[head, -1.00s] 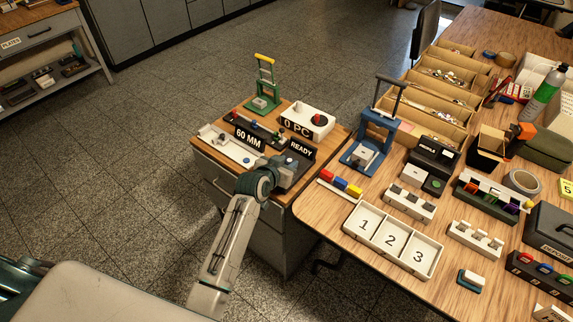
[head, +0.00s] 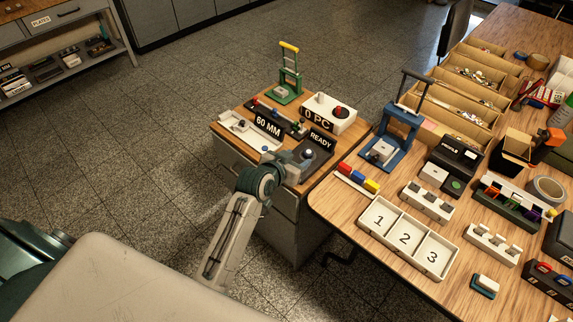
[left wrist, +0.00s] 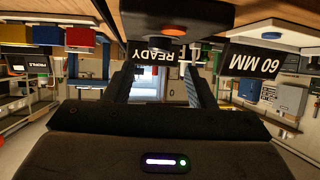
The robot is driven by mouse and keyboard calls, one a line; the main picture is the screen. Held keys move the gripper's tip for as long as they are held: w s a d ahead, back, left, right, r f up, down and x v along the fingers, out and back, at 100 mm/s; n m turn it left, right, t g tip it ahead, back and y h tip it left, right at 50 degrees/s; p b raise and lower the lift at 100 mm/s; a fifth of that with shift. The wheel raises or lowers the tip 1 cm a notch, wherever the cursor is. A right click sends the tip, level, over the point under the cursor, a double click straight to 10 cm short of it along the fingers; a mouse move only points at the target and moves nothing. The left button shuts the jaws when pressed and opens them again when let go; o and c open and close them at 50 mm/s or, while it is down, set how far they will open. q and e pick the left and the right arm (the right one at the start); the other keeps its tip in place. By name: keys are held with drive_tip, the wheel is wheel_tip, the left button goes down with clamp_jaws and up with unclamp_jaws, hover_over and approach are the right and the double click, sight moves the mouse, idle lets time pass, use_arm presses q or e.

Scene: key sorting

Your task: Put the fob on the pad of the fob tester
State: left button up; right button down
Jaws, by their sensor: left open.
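The dark device with the READY sign (head: 320,143) stands at the near right corner of the small cabinet and looks like the fob tester. A small round grey-blue piece (head: 308,153) sits on its dark base. I cannot tell whether this is the fob or part of the device. In the left wrist view, which is upside down, a dark block (left wrist: 215,14) with an orange-red disc (left wrist: 175,31) shows before the READY sign. My left gripper (head: 292,161) is open just left of this base. Its fingers (left wrist: 163,88) frame no held object. My right gripper is out of view.
On the cabinet are a 60 MM gauge (head: 268,127), a white 0 PC box (head: 343,125) and a green press (head: 288,78). The wooden table at right holds a blue press (head: 402,130), a 1-2-3 tray (head: 380,247) and several bins. Floor at left is clear.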

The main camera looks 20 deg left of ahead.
use_arm(q)
drive_tip(key=v, duration=0.5)
drive_tip(key=shift+s+a+r, duration=0.1)
drive_tip(key=shift+s+r, duration=0.05)
drive_tip(key=shift+s, duration=0.2)
